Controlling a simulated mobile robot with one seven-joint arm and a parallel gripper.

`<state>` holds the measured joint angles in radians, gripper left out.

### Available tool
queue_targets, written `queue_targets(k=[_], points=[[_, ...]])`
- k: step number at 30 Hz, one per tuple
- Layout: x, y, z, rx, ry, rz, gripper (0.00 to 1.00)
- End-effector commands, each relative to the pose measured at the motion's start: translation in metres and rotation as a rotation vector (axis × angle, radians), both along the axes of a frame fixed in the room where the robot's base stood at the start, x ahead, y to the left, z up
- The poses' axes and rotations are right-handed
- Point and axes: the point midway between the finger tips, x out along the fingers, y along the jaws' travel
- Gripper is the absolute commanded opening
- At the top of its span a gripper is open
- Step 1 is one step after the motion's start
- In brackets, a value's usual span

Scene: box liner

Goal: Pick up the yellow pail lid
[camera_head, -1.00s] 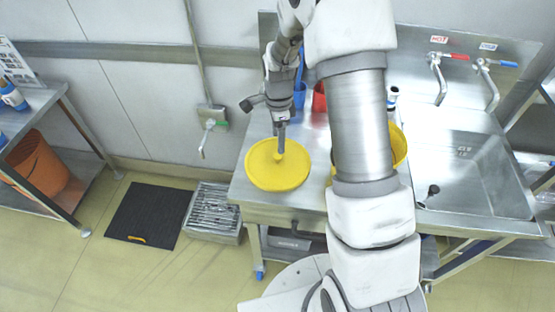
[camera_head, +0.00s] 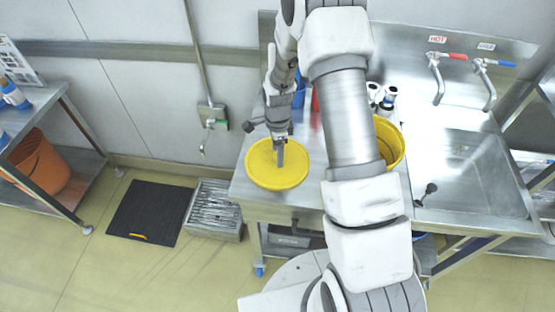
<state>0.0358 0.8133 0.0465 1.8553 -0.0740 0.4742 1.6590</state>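The yellow pail lid (camera_head: 262,172) is a flat round disc lying on the left end of the steel counter, close to its front edge. My gripper (camera_head: 280,160) points down over the right-of-centre part of the lid, at or just above its surface. The fingers cover the lid's middle, where a knob showed earlier. From this angle I cannot tell whether the fingers are apart or closed on anything. The yellow pail (camera_head: 391,143) stands on the counter to the right, partly hidden behind my arm.
Blue (camera_head: 299,94) and red (camera_head: 315,100) items and white bottles (camera_head: 381,97) stand at the back of the counter. A sink (camera_head: 468,170) with taps is at the right. A wall box (camera_head: 213,116) is left of my gripper.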

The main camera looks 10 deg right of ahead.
Motion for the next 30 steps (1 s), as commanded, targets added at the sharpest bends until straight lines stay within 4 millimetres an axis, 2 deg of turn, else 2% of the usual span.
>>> queue_targets(k=[1,11,23,26,30], points=[[0.000,0.000,0.000,0.000,0.000,0.000,0.61],[0.000,0.000,0.000,0.000,0.000,0.000,0.02],[0.000,0.000,0.004,-0.001,-0.001,0.001,0.00],[0.001,0.000,0.012,-0.001,-0.003,0.001,0.00],[0.001,0.000,0.034,0.000,-0.005,0.001,0.00]])
